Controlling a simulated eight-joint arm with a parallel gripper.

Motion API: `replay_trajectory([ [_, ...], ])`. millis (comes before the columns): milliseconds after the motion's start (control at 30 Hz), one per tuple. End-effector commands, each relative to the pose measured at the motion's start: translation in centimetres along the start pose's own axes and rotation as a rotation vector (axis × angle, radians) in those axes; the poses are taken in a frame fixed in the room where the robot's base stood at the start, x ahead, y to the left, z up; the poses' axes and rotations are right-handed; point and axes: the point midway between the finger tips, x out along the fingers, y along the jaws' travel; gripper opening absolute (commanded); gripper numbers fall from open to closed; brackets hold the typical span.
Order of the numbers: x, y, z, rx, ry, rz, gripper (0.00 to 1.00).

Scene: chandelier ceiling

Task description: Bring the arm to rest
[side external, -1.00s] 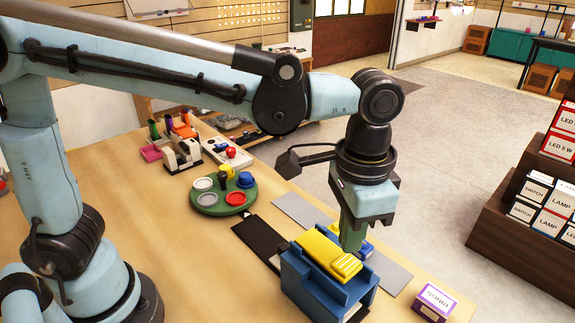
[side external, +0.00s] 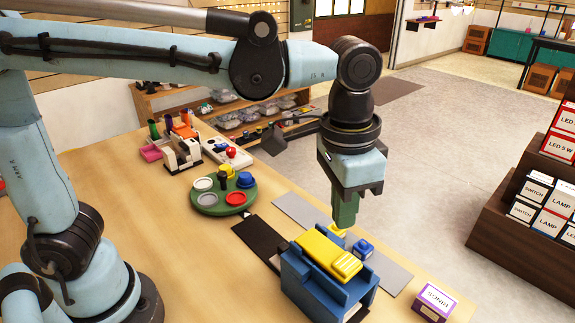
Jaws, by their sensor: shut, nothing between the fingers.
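My gripper (side external: 344,222) points straight down from the end of my arm. Its green fingers are shut with nothing between them. In the picture the fingertips overlap the far side of a blue holder (side external: 315,290) that bears a yellow block (side external: 330,255). A small yellow piece (side external: 337,230) shows right by the fingertips; whether they touch it I cannot tell. A small blue piece (side external: 363,248) sits to the right of the fingers.
A green round tray (side external: 211,208) with coloured discs stands left of the gripper. A purple-and-white box (side external: 434,301) lies at the table's right. Grey mats (side external: 300,210) lie behind the holder. Box shelves (side external: 510,235) stand beyond the table at right.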

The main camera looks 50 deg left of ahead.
Motion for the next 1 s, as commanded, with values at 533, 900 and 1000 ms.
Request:
replay_trajectory([
  [533, 2.9, -14.5, 9.4, -0.385, 0.46, -0.112, 0.0],
  [900, 4.1, -16.6, 11.6, -0.454, 0.556, -0.167, 0.0],
  [1000, 4.1, -16.5, 11.6, -0.453, 0.555, -0.166, 0.0],
])
